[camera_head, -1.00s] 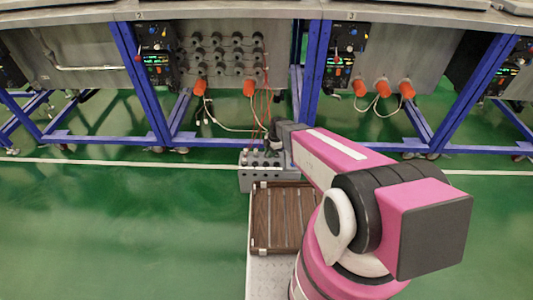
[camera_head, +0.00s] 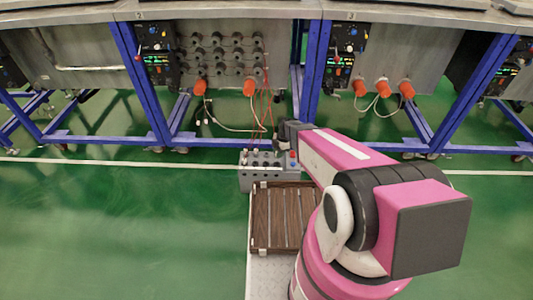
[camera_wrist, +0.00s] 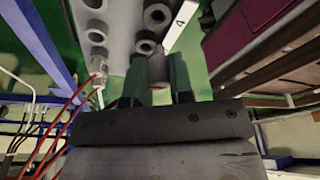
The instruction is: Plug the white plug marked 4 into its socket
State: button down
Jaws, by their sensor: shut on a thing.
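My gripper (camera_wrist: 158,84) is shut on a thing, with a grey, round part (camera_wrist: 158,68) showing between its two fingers. I take this for the plug, though most of it is hidden. A white strip marked 4 (camera_wrist: 181,22) sticks out just beyond the held part; I cannot tell whether it belongs to the plug or the box. The grey socket box (camera_wrist: 121,35) with several round sockets is just past the fingertips.
A plug with red cables (camera_wrist: 99,67) sits at the box's left side in the wrist view. A brown slatted crate (camera_head: 254,225) lies in front of the box. Behind are blue bench frames (camera_head: 313,70) and orange plugs (camera_head: 249,88). Green floor at left is clear.

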jog(key=shift+f, duration=0.1)
jog(key=shift+d+x, duration=0.15)
jog(key=shift+x, duration=0.6)
jog(key=shift+d+x, duration=0.15)
jog(key=shift+x, duration=0.6)
jog(key=shift+w+f, duration=0.2)
jog(key=shift+f, duration=1.35)
dwell(0.5)
jog(key=c, duration=0.9)
grip_release()
jog(key=shift+r, duration=0.1)
jog(key=shift+v, duration=3.4)
jog(key=v, duration=1.1)
jog(key=shift+s+d, duration=0.1)
